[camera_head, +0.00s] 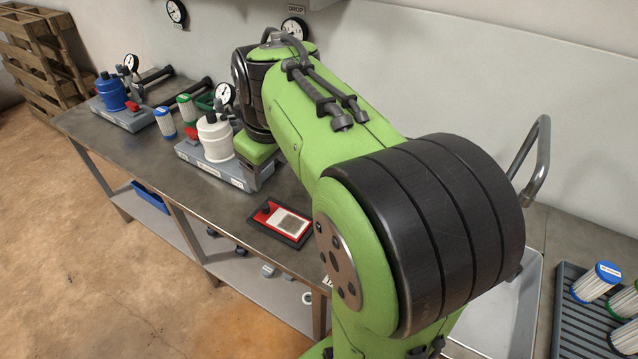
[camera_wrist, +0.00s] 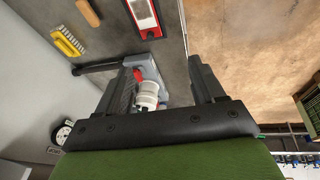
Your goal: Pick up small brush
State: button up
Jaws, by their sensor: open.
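A small yellow brush (camera_wrist: 67,42) with a pale, bristle-like edge lies on the grey bench at the upper left of the wrist view. A tan wooden piece (camera_wrist: 88,12), cut off by the top edge, lies near it; I cannot tell what it is. My gripper (camera_wrist: 164,66) is open, its two dark fingers apart, and the brush lies to their left, not between them. A white filter housing (camera_wrist: 149,92) shows between the fingers, farther off. In the head view my arm hides the part of the bench with the brush.
The grey bench (camera_head: 150,160) holds the white housing (camera_head: 215,138) on its base, a blue housing (camera_head: 111,93) and small filter cartridges (camera_head: 165,122). A red-framed card (camera_head: 282,221) lies near the front edge. A ribbed rack (camera_head: 572,308) with cartridges stands at right.

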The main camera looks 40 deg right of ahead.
jog(key=w+d+f+y+b, duration=0.1)
jog(key=w+d+f, duration=0.25)
jog(key=d, duration=0.25)
jog(key=w+d+f+b, duration=0.2)
jog(key=w+d+f, duration=0.15)
jog(key=d, duration=0.35)
jog(key=s+d+f+t+y+b, duration=0.1)
jog(key=d+f, duration=0.4)
jog(key=d, duration=0.3)
jog(key=s+d+f+y+b, duration=0.1)
jog(key=s+d+f, duration=0.1)
jog(key=d+f, duration=0.45)
jog(key=shift+n, duration=0.4)
jog(key=w+f+b, duration=0.1)
jog(key=f, duration=0.1)
jog(key=w+f+b, duration=0.1)
jog(key=f, duration=0.2)
jog(key=w+f+b, duration=0.1)
jog(key=f, duration=0.1)
jog(key=shift+w+d+f, duration=0.25)
jog(key=shift+w+d, duration=0.1)
jog(key=shift+w, duration=0.05)
jog(key=shift+h, duration=0.3)
jog(key=b+x, duration=0.2)
jog(key=x, duration=0.4)
jog(key=shift+a+f+b, duration=0.1)
jog(key=shift+f+b, duration=0.05)
jog(key=shift+b, duration=0.15)
jog(key=shift+s, duration=0.1)
jog(key=shift+c, duration=0.3)
